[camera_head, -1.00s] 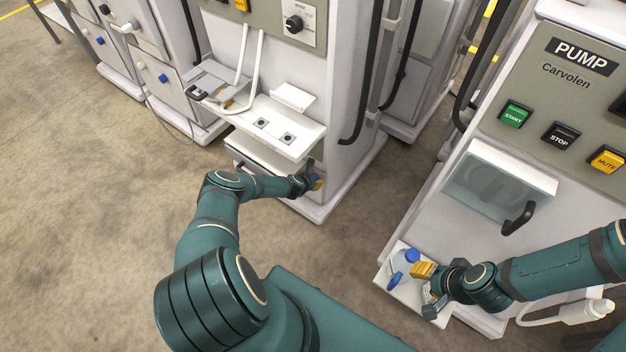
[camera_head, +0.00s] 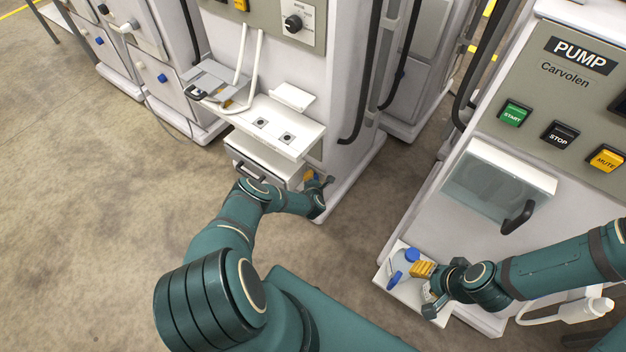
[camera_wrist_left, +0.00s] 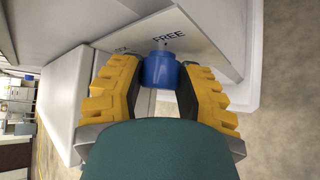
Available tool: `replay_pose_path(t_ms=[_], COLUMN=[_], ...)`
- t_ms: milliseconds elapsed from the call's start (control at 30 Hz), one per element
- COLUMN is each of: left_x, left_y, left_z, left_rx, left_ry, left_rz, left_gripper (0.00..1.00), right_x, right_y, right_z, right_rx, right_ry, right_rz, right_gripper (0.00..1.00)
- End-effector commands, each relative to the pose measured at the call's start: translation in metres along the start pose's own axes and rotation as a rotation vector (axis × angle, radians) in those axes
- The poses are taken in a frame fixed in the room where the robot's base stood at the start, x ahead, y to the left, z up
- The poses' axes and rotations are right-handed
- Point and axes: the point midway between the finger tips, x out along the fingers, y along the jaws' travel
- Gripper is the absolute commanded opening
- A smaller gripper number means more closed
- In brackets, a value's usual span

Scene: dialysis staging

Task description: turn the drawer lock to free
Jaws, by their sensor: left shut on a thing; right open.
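The drawer lock is a blue knob (camera_wrist_left: 158,70) on a pale panel, seen in the left wrist view. The word FREE is printed just above it, and the word LOCK is to the left, partly hidden by a finger. My left gripper (camera_head: 316,180) is at the lower right of the middle machine's front. Its yellow fingers (camera_wrist_left: 158,84) are closed around the knob's sides. In the head view the knob is hidden. The drawer (camera_head: 262,162) with its dark handle shows left of this gripper.
A white shelf (camera_head: 300,140) juts out above the drawer. Open floor (camera_head: 90,230) lies to the left.

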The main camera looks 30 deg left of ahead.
Motion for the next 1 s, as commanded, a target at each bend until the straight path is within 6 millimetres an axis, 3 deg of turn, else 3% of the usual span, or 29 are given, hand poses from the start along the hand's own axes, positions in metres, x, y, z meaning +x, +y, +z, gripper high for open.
replay_pose_path(t_ms=[400, 967, 1000], left_x=[0.0008, 0.0011, 0.0011], left_y=[0.0001, 0.0007, 0.0008], left_z=[0.0001, -0.0001, -0.0001], left_rx=[0.145, 0.168, 0.168], left_ry=[-0.001, 0.0, 0.0], left_rz=[0.147, 0.17, 0.17], left_gripper=[0.0, 0.0, 0.42], right_x=[0.0001, 0.0001, 0.0001], right_y=[0.0, 0.0, 0.0], right_z=[0.0, 0.0, 0.0], right_rx=[0.0, 0.0, 0.0], right_ry=[0.0, 0.0, 0.0], right_rz=[0.0, 0.0, 0.0], right_gripper=[0.47, 0.47, 0.47])
